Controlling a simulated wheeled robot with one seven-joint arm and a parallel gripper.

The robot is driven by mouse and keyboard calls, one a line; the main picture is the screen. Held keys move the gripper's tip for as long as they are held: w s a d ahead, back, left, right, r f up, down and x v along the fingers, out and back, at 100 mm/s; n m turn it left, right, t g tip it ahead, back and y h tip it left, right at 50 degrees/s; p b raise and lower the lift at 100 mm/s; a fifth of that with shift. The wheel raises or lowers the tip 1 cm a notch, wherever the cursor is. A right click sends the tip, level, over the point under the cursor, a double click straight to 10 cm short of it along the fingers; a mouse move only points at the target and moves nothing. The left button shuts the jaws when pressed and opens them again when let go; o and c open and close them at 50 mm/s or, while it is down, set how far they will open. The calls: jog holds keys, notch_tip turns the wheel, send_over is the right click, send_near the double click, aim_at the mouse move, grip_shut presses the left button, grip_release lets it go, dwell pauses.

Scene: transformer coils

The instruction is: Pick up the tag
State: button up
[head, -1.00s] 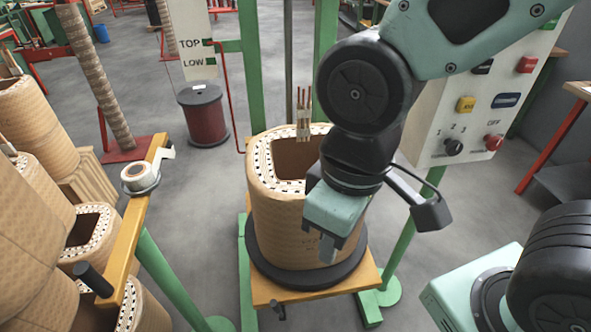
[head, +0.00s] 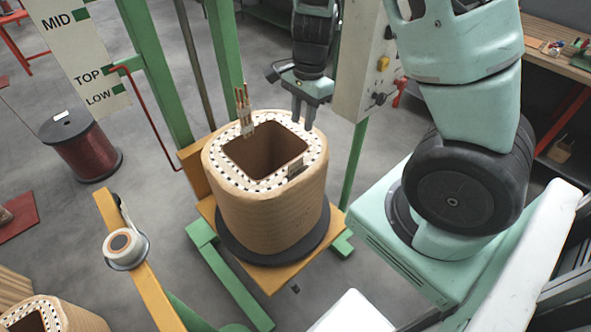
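A small brownish-grey tag (head: 296,169) sits at the near right edge of the top of a paper-wrapped coil (head: 262,212). Its writing is too small to read. The coil has a square hollow and a pale, dotted top rim. My gripper (head: 303,121) is above and behind the coil's far right rim, fingers pointing down. A gap shows between the fingers and nothing is between them. It is apart from the tag, which lies nearer the camera and lower.
Copper leads (head: 243,112) with a pale wrap stand up from the coil's far left rim. The coil rests on a dark round base on a yellow platform (head: 272,277). Green posts (head: 165,75) and a control box (head: 363,65) stand behind. A tape roll (head: 122,246) is at left.

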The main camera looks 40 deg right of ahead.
aim_at(296, 161)
jog(key=f+b, duration=0.1)
jog(key=f, duration=0.3)
jog(key=a+f+b, duration=0.1)
jog(key=f, duration=0.4)
jog(key=a+f+b, duration=0.1)
jog(key=f, duration=0.4)
jog(key=shift+f, duration=0.25)
grip_shut()
